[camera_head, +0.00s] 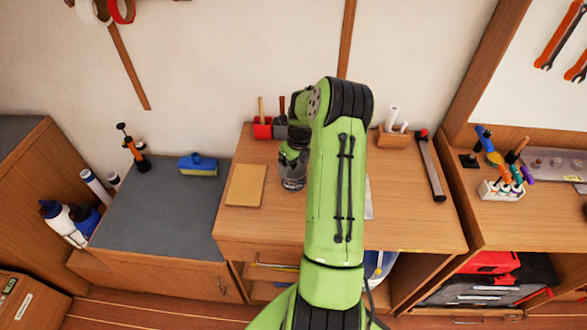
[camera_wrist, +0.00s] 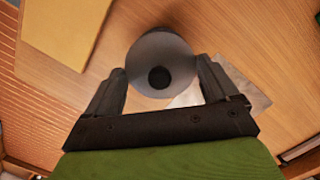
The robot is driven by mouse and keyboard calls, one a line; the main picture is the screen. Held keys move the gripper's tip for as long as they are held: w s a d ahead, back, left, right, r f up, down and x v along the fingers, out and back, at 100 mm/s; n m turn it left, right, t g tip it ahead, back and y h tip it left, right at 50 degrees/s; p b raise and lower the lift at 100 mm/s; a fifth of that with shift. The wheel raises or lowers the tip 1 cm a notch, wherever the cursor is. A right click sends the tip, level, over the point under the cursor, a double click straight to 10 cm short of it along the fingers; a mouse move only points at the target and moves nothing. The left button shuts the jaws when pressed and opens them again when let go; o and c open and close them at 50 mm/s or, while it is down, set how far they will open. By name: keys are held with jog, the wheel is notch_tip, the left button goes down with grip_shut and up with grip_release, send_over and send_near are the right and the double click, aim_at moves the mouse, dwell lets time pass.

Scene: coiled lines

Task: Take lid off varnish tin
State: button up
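The varnish tin (camera_head: 292,184) stands upright on the wooden workbench, partly hidden by my arm. In the wrist view its round grey lid (camera_wrist: 160,50) shows from above, with a dark round knob (camera_wrist: 159,78) on it. My gripper (camera_wrist: 160,68) is over the tin with its two fingers wide apart, one on each side of the lid. The knob lies between them with clear space around it. I cannot tell whether the fingers touch the lid's rim. In the head view my gripper (camera_head: 292,157) is just above the tin.
A tan board (camera_head: 245,185) lies left of the tin. A red holder (camera_head: 263,128) with tools stands behind it. A wooden block (camera_head: 394,139) and a long dark tool (camera_head: 430,165) are at the right. A grey sheet (camera_wrist: 240,88) lies beside the tin.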

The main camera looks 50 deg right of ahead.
jog(key=c, duration=0.4)
